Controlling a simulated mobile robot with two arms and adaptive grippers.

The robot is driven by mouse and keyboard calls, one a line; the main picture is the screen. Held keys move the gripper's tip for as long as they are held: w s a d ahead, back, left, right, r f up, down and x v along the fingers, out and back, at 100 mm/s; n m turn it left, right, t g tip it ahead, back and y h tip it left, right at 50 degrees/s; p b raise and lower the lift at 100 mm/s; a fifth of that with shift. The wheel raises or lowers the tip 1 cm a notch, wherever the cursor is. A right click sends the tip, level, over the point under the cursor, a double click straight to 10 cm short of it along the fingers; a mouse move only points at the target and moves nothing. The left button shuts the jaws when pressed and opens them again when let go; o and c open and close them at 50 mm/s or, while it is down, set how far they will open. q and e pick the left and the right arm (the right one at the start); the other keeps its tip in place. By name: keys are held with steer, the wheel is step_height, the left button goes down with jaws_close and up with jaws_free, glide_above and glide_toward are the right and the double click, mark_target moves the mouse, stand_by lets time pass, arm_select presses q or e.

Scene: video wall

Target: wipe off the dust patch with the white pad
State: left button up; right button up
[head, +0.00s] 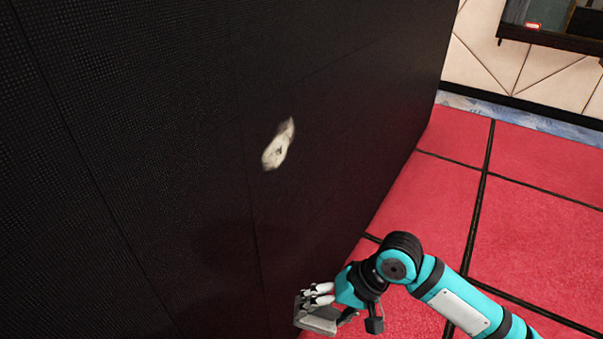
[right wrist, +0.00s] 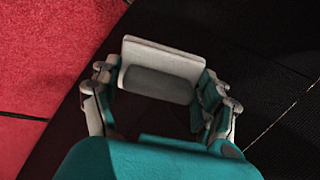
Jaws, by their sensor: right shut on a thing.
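The dust patch (head: 279,145) is a small, pale, irregular smear on the black video wall (head: 180,120), near the middle of the head view. My right gripper (head: 322,300) is at the bottom of the head view, below and to the right of the patch. It is shut on the white pad (head: 316,322), a flat pale block. In the right wrist view the pad (right wrist: 163,58) shows with a grey grip between the two fingers (right wrist: 155,95). The pad is apart from the dust patch. My left gripper is not in view.
The floor (head: 540,190) has red panels with dark seams, to the right of the wall. A pale tiled wall (head: 490,50) with a dark-framed window (head: 560,25) stands at the back right. The wall face around the patch is clear.

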steer(key=w+a+r+m+t+y+p, duration=0.1)
steer(key=w+r+m+t+y, duration=0.3)
steer(key=w+r, duration=0.5)
steer(key=w+a+r+m+t+y, duration=0.15)
steer(key=w+r+t+y, duration=0.35)
steer(key=r, duration=0.6)
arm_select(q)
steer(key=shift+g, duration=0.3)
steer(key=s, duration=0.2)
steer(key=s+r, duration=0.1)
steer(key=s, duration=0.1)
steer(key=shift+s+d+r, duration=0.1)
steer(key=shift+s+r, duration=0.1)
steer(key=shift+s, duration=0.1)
arm_select(e)
steer(key=w+a+t, duration=0.1)
steer(key=w+a, duration=0.3)
steer(key=w, duration=0.1)
steer(key=shift+h, duration=0.3)
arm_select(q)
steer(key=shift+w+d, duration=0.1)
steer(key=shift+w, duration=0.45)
arm_select(e)
steer(key=shift+m, duration=0.25)
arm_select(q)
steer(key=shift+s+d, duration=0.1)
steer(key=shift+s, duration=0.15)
arm_select(e)
steer(key=shift+x, duration=0.95)
